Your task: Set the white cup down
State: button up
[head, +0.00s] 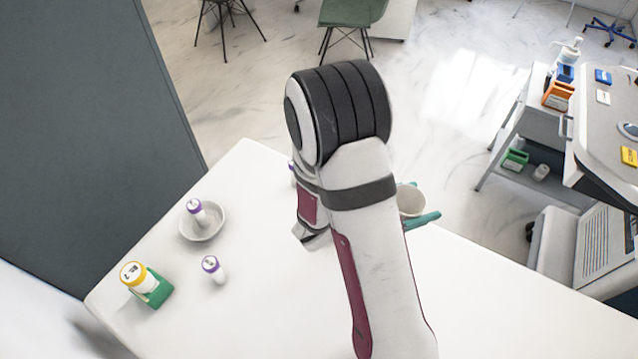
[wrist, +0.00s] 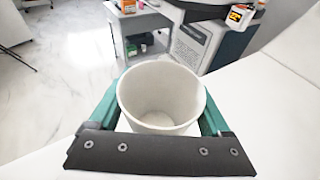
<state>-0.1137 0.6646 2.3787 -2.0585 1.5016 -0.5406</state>
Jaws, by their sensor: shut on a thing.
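The white cup (wrist: 160,92) is upright between the two green fingers of my gripper (wrist: 161,108) in the wrist view, which are shut on its sides. Its inside looks empty. In the head view the cup (head: 410,199) shows only in part behind my arm, with a green finger of my gripper (head: 422,220) beside it, over the far right edge area of the white table (head: 260,310). I cannot tell whether the cup's base touches the table.
On the table's left stand a white bowl (head: 187,230) holding a purple-capped vial (head: 197,211), another purple-capped vial (head: 214,270), and a yellow-capped bottle (head: 134,274) in a green holder (head: 156,291). Another purple cap shows partly behind my arm. The front right of the table is clear.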

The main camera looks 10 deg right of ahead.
aim_at(416, 198)
jog(key=r, duration=0.5)
jog(key=shift+w+a+r, duration=0.1)
jog(key=shift+w+r, duration=0.1)
jog(key=shift+w, duration=0.05)
jog(key=w+a+n+t+y, duration=1.1)
jog(key=w+a+n, duration=0.2)
jog(key=w+a, duration=1)
jog(key=w+a+f, duration=0.1)
jog(key=a+f, duration=0.2)
jog(key=f, duration=0.2)
jog(key=w+a+f, duration=0.2)
jog(key=a+f, duration=0.1)
jog(key=f, duration=0.2)
jog(key=w+a+f, duration=0.1)
jog(key=a+f, duration=0.3)
jog(key=f, duration=0.1)
jog(key=shift+w+f, duration=0.15)
jog(key=shift+f, duration=0.4)
jog(key=shift+f, duration=0.1)
